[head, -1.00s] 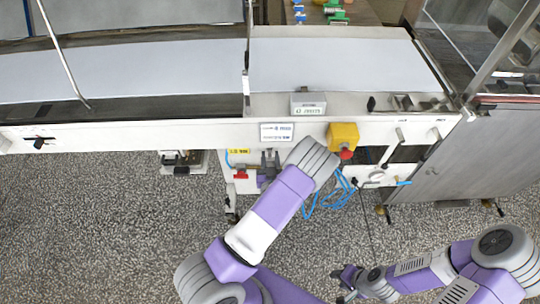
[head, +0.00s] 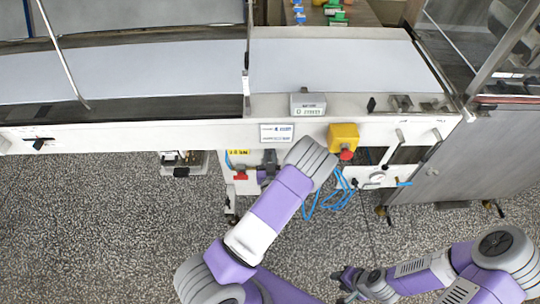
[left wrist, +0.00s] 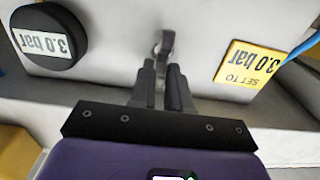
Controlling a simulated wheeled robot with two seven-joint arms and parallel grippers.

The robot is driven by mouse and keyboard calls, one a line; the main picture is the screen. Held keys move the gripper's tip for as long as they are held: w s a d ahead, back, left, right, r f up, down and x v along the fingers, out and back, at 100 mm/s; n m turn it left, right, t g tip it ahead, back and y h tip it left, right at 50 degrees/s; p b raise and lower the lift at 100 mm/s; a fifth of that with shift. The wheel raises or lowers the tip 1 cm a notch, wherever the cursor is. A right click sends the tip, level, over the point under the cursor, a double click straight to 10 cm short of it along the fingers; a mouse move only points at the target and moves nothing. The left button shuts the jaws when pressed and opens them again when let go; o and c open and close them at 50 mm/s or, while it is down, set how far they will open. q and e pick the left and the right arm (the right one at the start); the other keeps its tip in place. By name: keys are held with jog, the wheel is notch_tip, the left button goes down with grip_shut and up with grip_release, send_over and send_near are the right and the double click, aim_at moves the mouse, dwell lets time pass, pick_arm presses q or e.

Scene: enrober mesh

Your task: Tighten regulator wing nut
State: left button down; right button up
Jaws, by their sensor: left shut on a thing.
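The regulator wing nut (left wrist: 165,45) is a small grey metal piece on the pale machine panel in the left wrist view. My left gripper (left wrist: 165,72) is shut on it, with a dark finger on each side and the nut's upper part showing beyond the tips. In the head view my left gripper (head: 269,158) is at the panel under the conveyor, and the nut cannot be made out there. A round black gauge (left wrist: 47,38) reading 3.0 bar and a yellow label (left wrist: 248,64) reading SET TO 3.0 bar flank the nut. My right gripper (head: 345,284) hangs open and empty over the floor.
A yellow box with a red button (head: 343,137) sits close to my left wrist. Blue hoses (head: 340,190) hang beside it. A red-handled valve (head: 240,176) is left of my gripper. The conveyor (head: 340,65) runs above; speckled floor is open in front.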

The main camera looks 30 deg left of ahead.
pick_arm(q)
jog(key=shift+m, duration=0.3)
jog(key=shift+w+d+f+m+b, duration=0.1)
jog(key=shift+d+f+m+b, duration=0.15)
jog(key=shift+m, duration=2.6)
jog(key=shift+w+d+f+m+b, duration=0.2)
jog(key=shift+f+m+b, duration=0.1)
jog(key=shift+m, duration=2.6)
jog(key=shift+w+d+f+m+b, duration=0.1)
jog(key=shift+d+f+m+b, duration=0.15)
jog(key=shift+m, duration=2.6)
jog(key=shift+a, duration=0.1)
jog(key=c, duration=1.2)
grip_release()
jog(key=shift+o, duration=0.2)
